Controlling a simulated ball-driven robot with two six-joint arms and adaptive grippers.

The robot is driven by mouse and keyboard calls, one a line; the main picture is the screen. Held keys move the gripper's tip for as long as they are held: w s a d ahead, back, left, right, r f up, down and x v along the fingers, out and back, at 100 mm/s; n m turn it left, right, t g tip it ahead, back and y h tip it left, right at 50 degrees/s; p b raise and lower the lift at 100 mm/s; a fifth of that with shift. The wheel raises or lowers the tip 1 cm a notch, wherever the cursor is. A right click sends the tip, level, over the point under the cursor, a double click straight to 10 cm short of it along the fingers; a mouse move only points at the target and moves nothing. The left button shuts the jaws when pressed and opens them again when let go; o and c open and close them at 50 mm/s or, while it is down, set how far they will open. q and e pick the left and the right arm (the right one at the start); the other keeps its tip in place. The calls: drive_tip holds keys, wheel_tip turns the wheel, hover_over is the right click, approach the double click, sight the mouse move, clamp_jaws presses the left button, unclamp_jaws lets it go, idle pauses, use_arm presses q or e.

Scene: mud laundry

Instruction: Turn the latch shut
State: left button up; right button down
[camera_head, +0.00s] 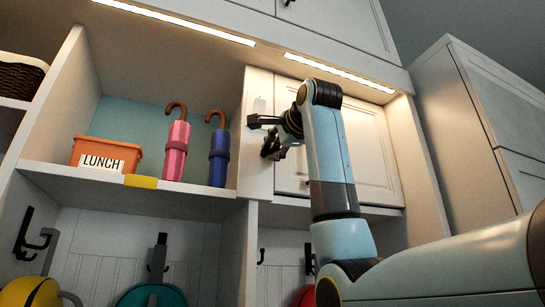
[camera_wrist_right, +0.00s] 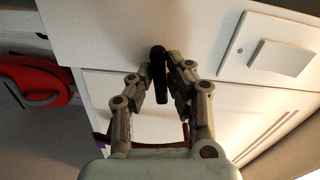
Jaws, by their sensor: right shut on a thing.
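The latch (camera_wrist_right: 158,60) is a small dark bar between my right fingertips in the right wrist view, beside the seam of the white cabinet door. My right gripper (camera_wrist_right: 162,72) is shut on it, and the fingers hide part of it. In the head view my right gripper (camera_head: 264,138) is at the left edge of the white cabinet door (camera_head: 377,145), against the upright post. The latch is hard to make out there behind the fingers. The door looks flat in its frame. My left gripper is not in view.
A white switch plate (camera_head: 260,106) is on the post just above the gripper. An orange LUNCH bin (camera_head: 105,152), a pink umbrella (camera_head: 175,150) and a blue umbrella (camera_head: 218,158) stand on the shelf at left. Hooks and bags hang below.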

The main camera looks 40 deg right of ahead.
drive_tip(key=shift+w+f+m+b, duration=0.1)
drive_tip(key=shift+f+m+b, duration=0.45)
drive_tip(key=shift+m, duration=0.45)
drive_tip(key=shift+r, duration=0.1)
drive_tip(key=c, duration=1.3)
unclamp_jaws()
drive_tip(key=shift+s, duration=0.2)
drive_tip(key=shift+d+r, duration=0.1)
drive_tip(key=v, duration=1.2)
drive_tip(key=shift+w, duration=0.15)
